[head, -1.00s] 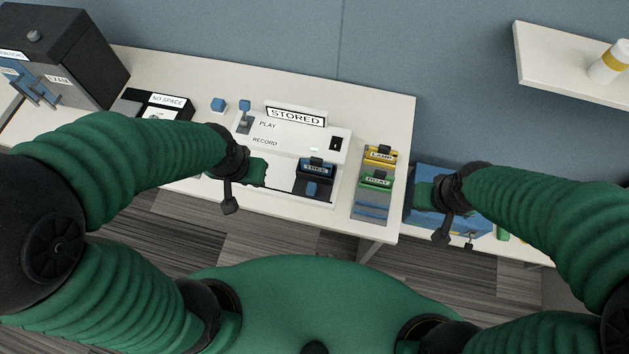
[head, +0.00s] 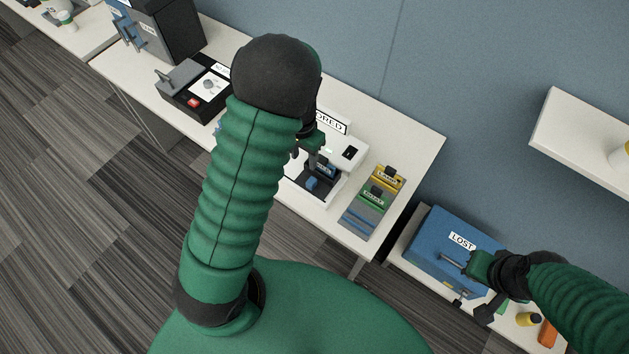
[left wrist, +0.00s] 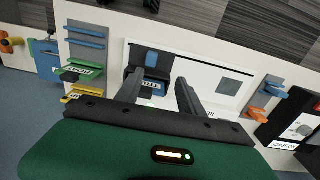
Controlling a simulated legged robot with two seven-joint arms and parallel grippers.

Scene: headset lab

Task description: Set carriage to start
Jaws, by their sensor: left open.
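The white recording device (left wrist: 190,58) stands on the table; its white top also shows in the head view (head: 348,152). A carriage with a dark blue cartridge (left wrist: 155,87) and a blue knob (left wrist: 152,59) sits at one end of its slot, the right end in the head view (head: 312,183). My left gripper (left wrist: 160,92) is open over the device. In the left wrist view, one finger overlaps the cartridge's left edge and the other is to its right; I cannot tell whether they touch. My right gripper (head: 474,283) is beside the blue LOST box; its opening is unclear.
A rack with yellow and green cartridges (head: 377,198) stands right of the device. The blue LOST box (head: 448,240) is on a lower table. A black box with a red button (head: 193,97) is to the left. My left arm hides the device's left part in the head view.

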